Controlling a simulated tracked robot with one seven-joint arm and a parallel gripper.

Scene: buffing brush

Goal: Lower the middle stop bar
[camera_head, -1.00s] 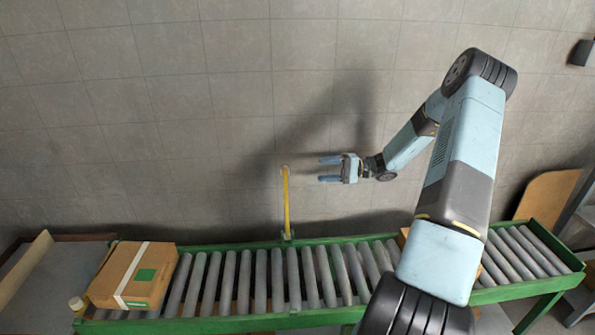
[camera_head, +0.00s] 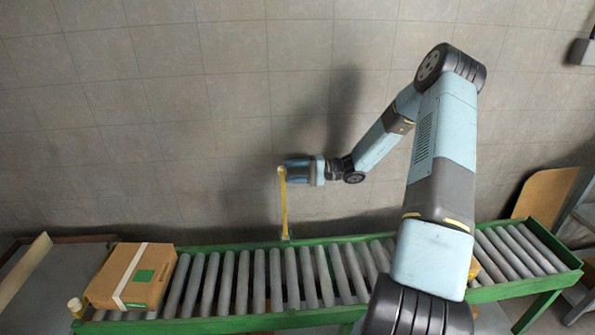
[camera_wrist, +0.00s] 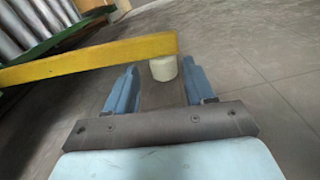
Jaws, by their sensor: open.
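The yellow stop bar (camera_head: 285,208) stands upright at the far edge of the roller conveyor (camera_head: 230,280), with a pale knob (camera_head: 281,170) at its top. My gripper (camera_head: 287,172) is at the bar's top end, coming from the right, with its fingers level with the knob. In the wrist view my two blue fingers (camera_wrist: 159,88) are open, and the pale round knob (camera_wrist: 163,68) shows between or just beyond their tips. The yellow bar (camera_wrist: 90,58) crosses from the left in that view. I cannot tell whether the fingers touch the knob.
A cardboard box (camera_head: 131,275) with a green label sits on the conveyor's left end. My arm hides part of the conveyor and another box (camera_head: 474,270) at the right. A brown board (camera_head: 545,192) leans at the far right. The floor behind the conveyor is clear.

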